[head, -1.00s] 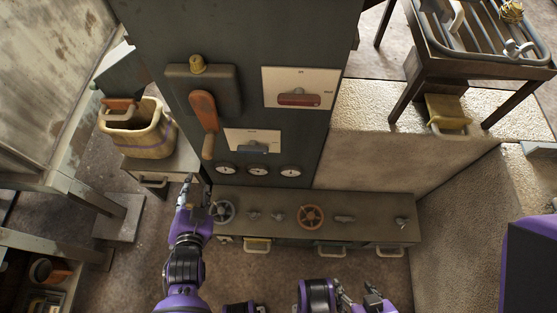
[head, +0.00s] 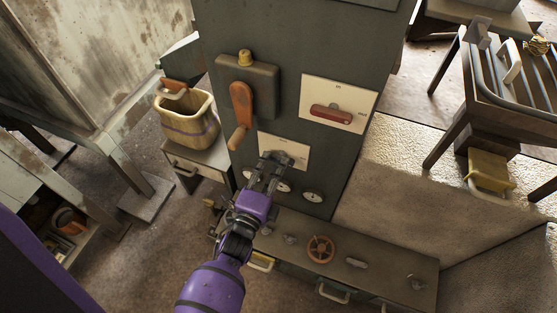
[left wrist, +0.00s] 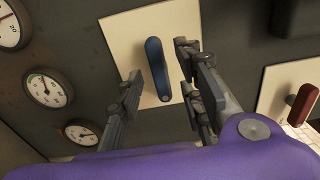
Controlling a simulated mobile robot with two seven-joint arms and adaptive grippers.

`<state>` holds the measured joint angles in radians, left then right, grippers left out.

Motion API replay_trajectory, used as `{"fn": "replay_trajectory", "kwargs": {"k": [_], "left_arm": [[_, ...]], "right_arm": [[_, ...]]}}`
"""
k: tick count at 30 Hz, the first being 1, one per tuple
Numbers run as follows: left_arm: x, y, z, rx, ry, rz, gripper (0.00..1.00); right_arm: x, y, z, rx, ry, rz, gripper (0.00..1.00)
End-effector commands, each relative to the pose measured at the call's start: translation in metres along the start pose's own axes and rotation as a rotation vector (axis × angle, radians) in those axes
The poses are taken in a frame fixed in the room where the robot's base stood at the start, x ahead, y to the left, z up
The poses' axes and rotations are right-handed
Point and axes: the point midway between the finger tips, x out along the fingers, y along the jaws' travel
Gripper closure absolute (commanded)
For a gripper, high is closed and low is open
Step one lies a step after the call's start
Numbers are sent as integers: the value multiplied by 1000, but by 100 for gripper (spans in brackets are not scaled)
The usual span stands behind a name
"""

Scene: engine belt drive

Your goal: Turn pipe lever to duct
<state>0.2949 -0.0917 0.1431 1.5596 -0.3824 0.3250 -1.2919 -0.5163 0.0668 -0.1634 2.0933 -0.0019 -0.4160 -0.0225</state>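A blue lever (left wrist: 158,68) is mounted on a white plate (left wrist: 118,32) and shows in the left wrist view. My left gripper (left wrist: 162,78) is open, with a finger on each side of the lever and visible gaps; contact cannot be made out. In the head view, my left gripper (head: 274,166) is in front of the lower white plate (head: 296,151) and mostly hides the blue lever. A red lever (head: 331,114) lies horizontal on a larger white plate (head: 351,95), up and right; its labels are too small to read. My right gripper is out of view.
An orange handle (head: 241,105) hangs from a grey box left of the plates. Round gauges (head: 313,197) sit below. A low bench with an orange valve wheel (head: 320,248) stands beneath the panel. A bucket (head: 188,124) stands at left.

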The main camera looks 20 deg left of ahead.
Motion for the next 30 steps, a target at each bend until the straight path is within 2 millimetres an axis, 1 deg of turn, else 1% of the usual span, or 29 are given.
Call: {"fn": "replay_trajectory", "kwargs": {"k": [1,3,6,10,16,17,24,25,30], "left_arm": [[9,0,0,0,0,0,66],[18,0,0,0,0,0,66],[27,1,0,-1,-1,1,66],[32,0,0,-2,-1,2,66],[32,1,1,-2,-1,2,66],[32,1,1,-2,-1,2,67],[32,0,1,-2,-1,2,98],[32,0,1,-2,-1,2,100],[32,0,1,-5,-1,1,100]], "right_arm": [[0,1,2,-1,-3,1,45],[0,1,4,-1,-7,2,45],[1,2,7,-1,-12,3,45],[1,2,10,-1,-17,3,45],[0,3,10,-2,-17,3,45],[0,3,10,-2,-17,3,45],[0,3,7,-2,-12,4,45],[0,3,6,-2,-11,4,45],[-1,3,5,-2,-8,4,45]]}}
